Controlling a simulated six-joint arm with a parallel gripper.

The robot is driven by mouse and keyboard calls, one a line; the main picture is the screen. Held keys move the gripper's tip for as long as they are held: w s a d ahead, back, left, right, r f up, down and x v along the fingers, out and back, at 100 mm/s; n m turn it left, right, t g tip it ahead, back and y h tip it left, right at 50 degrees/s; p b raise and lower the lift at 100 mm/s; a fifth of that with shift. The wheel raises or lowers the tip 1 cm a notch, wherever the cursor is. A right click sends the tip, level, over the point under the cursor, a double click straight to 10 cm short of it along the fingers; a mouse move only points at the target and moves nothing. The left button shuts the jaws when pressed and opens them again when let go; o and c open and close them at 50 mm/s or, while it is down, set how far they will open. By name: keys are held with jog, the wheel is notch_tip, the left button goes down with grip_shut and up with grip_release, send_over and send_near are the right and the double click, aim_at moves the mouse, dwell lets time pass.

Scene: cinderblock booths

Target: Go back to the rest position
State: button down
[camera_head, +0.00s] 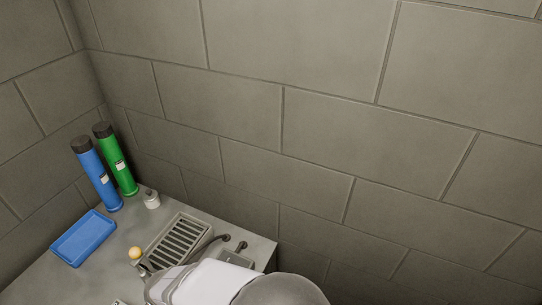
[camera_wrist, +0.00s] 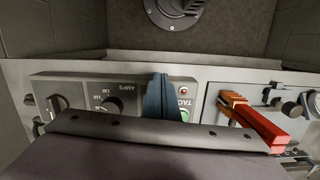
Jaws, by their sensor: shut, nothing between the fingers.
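My gripper (camera_wrist: 162,98) shows in the wrist view as dark blue-grey fingers pressed together, with nothing between them. The fingers stand in front of a grey control box (camera_wrist: 75,92) and hide part of its face. The box has a black dial (camera_wrist: 113,105) under upside-down lettering that reads AMPS. Right of the fingers is a partly hidden green button (camera_wrist: 185,115). In the head view, my white and grey arm covers the bottom middle, and the fingertips cannot be made out there.
A red and orange handle (camera_wrist: 255,120) juts out right of my fingers. In the head view, a blue tray (camera_head: 84,238), a blue cylinder (camera_head: 97,175), a green cylinder (camera_head: 117,160) and a slotted grey box (camera_head: 173,244) occupy the bench. Block walls (camera_head: 330,120) enclose it.

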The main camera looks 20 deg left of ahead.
jog(key=w+d+r+m, duration=0.3)
jog(key=w+d+m, duration=0.3)
jog(key=d, duration=0.7)
jog(key=w+d+r+m+y, duration=0.1)
jog(key=w+d+r+m, duration=0.3)
jog(key=d, duration=1)
jog(key=w+d+r+m, duration=0.2)
jog(key=w+d+m, duration=0.5)
jog(key=d, duration=0.6)
notch_tip(320, 180, down, 20)
jog(key=b, duration=2)
jog(key=shift+s, duration=0.1)
jog(key=c, duration=2.5)
grip_release()
